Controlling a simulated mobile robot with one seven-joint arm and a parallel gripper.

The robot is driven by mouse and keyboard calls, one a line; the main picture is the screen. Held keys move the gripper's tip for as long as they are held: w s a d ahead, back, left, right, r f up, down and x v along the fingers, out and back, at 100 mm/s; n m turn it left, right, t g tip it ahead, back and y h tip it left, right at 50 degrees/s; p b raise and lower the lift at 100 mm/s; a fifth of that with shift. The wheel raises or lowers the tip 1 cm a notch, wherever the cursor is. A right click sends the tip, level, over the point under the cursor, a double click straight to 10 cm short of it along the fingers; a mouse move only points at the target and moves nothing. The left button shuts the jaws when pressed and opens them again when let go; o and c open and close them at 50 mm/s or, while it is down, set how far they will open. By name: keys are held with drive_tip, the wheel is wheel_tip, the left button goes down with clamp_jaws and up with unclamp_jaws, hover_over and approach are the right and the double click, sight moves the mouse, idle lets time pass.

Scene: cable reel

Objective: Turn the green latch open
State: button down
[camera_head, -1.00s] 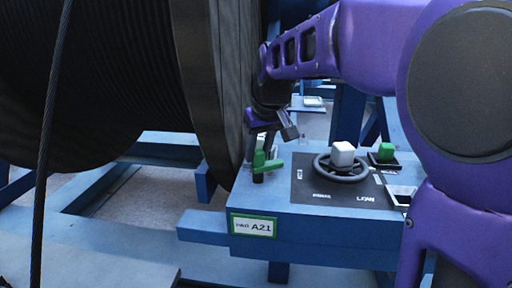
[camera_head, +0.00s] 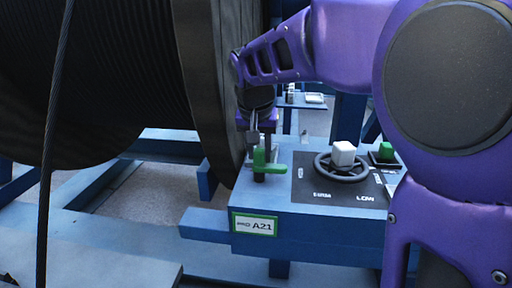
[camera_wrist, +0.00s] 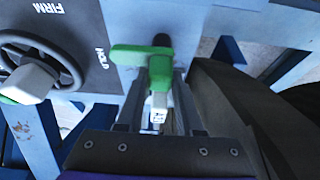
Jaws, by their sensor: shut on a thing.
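The green latch (camera_head: 265,166) stands on a dark post at the left end of the blue control box, close to the reel's rim. In the wrist view the green latch (camera_wrist: 150,62) has one arm pointing left toward the handwheel and another part running down between the fingers. My gripper (camera_head: 259,146) reaches down from above and behind the latch. In the wrist view my gripper (camera_wrist: 160,82) has its two fingers on either side of the green part, shut on it. A small white tag or block (camera_wrist: 159,105) shows just behind it, between the fingers.
A dark handwheel (camera_head: 343,167) with a white knob sits right of the latch on a black panel. A green block (camera_head: 386,151) is beyond it. The large cable reel (camera_head: 215,90) stands close on the left. A sign reading A21 (camera_head: 254,224) is on the box front.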

idle(0.3)
drive_tip(key=c, duration=0.6)
unclamp_jaws()
drive_tip(key=shift+o, duration=0.2)
